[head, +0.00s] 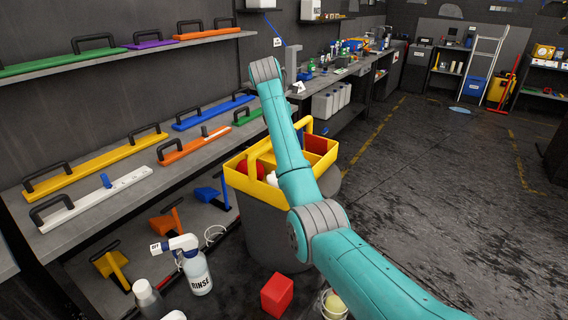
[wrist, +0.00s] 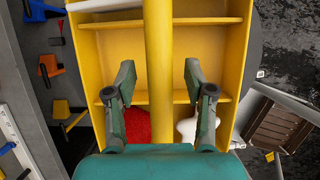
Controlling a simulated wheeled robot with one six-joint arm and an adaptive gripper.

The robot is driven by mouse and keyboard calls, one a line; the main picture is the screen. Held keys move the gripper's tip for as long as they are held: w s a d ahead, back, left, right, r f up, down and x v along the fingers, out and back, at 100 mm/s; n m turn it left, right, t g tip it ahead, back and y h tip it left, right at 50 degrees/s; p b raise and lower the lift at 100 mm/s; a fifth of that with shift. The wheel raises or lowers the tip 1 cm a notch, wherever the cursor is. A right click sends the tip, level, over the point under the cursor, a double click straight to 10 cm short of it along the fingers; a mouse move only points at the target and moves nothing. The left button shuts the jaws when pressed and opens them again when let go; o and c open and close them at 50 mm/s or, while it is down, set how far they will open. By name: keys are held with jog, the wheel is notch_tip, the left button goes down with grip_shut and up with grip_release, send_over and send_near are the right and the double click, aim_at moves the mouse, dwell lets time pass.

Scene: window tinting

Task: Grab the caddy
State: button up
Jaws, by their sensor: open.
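The yellow caddy (head: 250,187) stands upright on a dark round drum (head: 262,235), beside the shelving. It has several compartments and a long yellow handle (wrist: 158,30) along its middle. In the wrist view, a red item (wrist: 137,126) and a white item (wrist: 186,131) lie in its near compartments. My gripper (wrist: 158,72) is open over the caddy, with one finger on each side of the handle. A gap shows between each finger and the handle. In the head view my arm covers part of the caddy and hides the gripper.
Shelves with coloured handled tools (head: 95,163) run along the left. A white RINSE spray bottle (head: 197,272) and a red block (head: 277,294) stand on the floor near the drum. Open floor (head: 440,170) lies to the right.

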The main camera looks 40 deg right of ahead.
jog(key=shift+f, duration=0.15)
grip_shut()
dwell(0.5)
